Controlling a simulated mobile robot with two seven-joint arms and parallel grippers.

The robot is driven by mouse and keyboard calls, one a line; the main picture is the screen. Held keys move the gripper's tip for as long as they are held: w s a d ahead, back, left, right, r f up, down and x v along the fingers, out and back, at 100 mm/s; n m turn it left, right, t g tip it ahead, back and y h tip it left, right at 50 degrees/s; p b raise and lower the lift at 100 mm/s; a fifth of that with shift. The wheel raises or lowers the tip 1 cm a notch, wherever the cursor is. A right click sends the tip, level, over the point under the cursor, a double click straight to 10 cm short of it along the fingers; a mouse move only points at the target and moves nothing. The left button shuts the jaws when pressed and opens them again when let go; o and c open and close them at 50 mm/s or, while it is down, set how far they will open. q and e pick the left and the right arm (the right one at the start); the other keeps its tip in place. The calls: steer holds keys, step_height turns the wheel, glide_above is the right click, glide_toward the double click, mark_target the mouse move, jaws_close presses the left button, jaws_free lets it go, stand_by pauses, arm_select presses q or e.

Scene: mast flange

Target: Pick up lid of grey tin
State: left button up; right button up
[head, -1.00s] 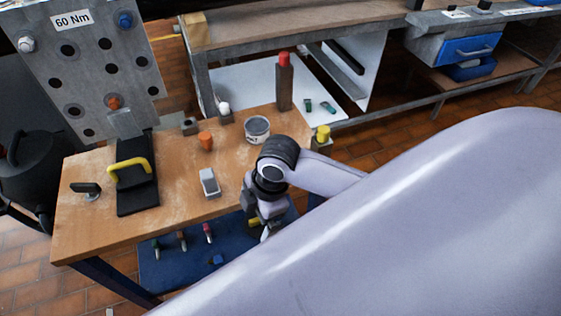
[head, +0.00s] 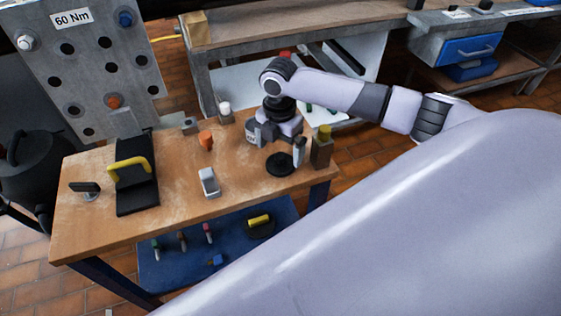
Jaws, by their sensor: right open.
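My left gripper is not in view.
An orange cylinder (head: 206,140), a grey-white block (head: 209,182) and a black piece with a yellow handle (head: 137,184) stand left of the tin. A post with a yellow top (head: 322,147) stands close on the right.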

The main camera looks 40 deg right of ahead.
mark_target(280, 156)
step_height(280, 156, down, 3)
steer(key=shift+s, duration=0.1)
steer(key=shift+f, duration=0.4)
steer(key=c, duration=0.9)
steer(key=shift+r, duration=0.15)
